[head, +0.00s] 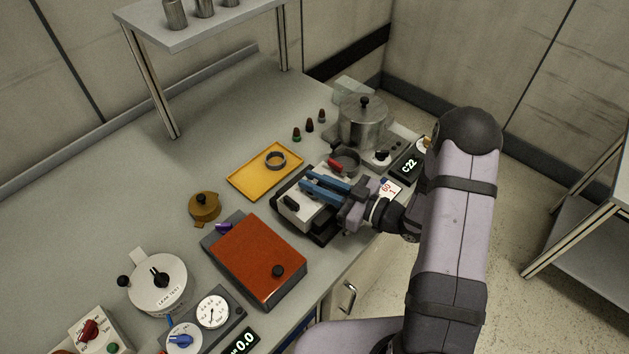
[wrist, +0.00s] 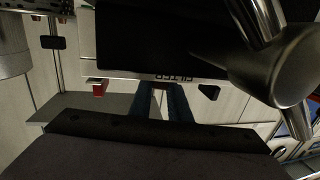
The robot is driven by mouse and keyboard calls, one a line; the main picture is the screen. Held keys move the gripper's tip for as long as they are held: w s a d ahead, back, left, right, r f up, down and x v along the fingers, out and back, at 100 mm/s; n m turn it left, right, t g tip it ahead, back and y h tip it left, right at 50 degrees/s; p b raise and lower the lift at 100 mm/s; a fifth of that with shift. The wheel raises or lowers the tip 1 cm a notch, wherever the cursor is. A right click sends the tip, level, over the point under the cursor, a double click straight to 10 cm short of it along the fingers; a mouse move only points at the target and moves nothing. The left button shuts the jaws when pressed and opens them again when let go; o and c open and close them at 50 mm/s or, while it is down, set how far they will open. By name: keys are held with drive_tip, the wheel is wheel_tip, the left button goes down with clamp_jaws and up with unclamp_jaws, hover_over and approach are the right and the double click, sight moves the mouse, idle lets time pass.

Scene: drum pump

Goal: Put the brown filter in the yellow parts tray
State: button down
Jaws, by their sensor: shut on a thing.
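My gripper (head: 312,187), with blue fingers, is over a white-and-black unit (head: 291,210) just right of the tray. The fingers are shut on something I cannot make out. In the wrist view the fingers (wrist: 160,97) reach to a pale edge with upside-down lettering. No other brown piece is visible.
A red-lidded box (head: 255,255) stands in front of the tray. A metal pot (head: 362,122) and small coloured pegs (head: 309,126) stand behind it. A grey cup (head: 345,160) is close to my fingers.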

sight(318, 183)
drive_tip(key=shift+f, duration=0.25)
drive_tip(key=shift+f, duration=0.1)
drive_tip(key=c, duration=1.7)
unclamp_jaws()
drive_tip(key=shift+o, duration=0.2)
drive_tip(key=shift+d, duration=0.1)
drive_tip(key=b+v, duration=0.1)
drive_tip(key=v, duration=0.2)
drive_tip(key=b+v, duration=0.2)
drive_tip(key=shift+d+r, duration=0.2)
drive_tip(key=shift+d, duration=0.25)
drive_tip(key=shift+s+d+r, duration=0.15)
drive_tip(key=shift+s+d, duration=0.35)
drive_tip(key=shift+d, duration=0.05)
